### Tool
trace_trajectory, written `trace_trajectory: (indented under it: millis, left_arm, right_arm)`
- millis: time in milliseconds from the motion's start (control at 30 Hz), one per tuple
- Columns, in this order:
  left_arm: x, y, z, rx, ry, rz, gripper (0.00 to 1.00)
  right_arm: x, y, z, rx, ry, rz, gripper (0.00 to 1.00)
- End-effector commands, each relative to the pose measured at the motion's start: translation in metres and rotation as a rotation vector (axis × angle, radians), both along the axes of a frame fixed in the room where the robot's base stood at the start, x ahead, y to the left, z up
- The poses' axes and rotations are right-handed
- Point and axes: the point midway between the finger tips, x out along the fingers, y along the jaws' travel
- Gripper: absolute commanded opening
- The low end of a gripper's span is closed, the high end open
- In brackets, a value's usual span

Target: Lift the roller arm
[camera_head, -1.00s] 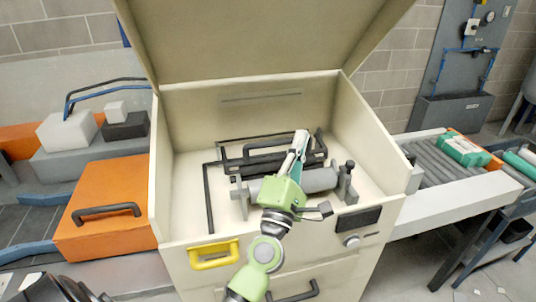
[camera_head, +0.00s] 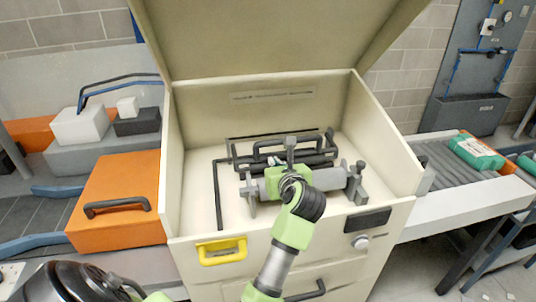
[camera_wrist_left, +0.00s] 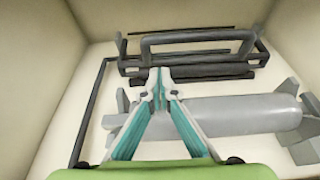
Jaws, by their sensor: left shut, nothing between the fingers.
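The black roller arm, a bar handle on a frame, lies at the back of the open cream box; its handle (camera_head: 262,147) shows in the head view and its top bar (camera_wrist_left: 195,36) in the left wrist view. A thick grey roller (camera_head: 328,178) lies in front of it between grey end brackets. My left gripper (camera_head: 290,150) reaches in over the grey roller. In the left wrist view its fingertips (camera_wrist_left: 158,76) are together and empty, in front of the dark bars below the handle. Contact cannot be told. My right gripper is not seen.
The box's raised lid (camera_head: 260,35) stands behind, with side walls close around the roller assembly. A yellow handle (camera_head: 222,251) is on the front. An orange case (camera_head: 117,200) stands left; a roller conveyor (camera_head: 455,172) with a green-and-white package (camera_head: 475,153) is right.

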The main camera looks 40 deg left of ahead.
Motion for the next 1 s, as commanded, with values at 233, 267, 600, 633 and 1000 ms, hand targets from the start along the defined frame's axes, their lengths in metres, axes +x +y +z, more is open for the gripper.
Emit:
trace_trajectory:
  millis: [233, 267, 600, 633, 1000]
  left_arm:
    - [0.002, 0.003, 0.0, 0.004, 0.002, 0.0, 0.0]
    - [0.004, 0.005, -0.001, 0.005, 0.003, 0.0, 0.0]
    - [0.038, 0.046, -0.017, 0.009, 0.004, 0.0, 0.0]
    - [0.041, 0.049, -0.019, 0.007, 0.003, 0.001, 0.0]
    - [0.061, 0.072, -0.033, 0.004, 0.001, 0.0, 0.0]
  right_arm:
    - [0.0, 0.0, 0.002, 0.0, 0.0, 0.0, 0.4]
    - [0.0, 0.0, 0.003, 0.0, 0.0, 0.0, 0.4]
    - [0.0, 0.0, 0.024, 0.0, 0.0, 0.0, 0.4]
    - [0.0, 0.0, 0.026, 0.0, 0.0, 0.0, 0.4]
    - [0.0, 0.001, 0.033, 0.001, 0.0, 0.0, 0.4]
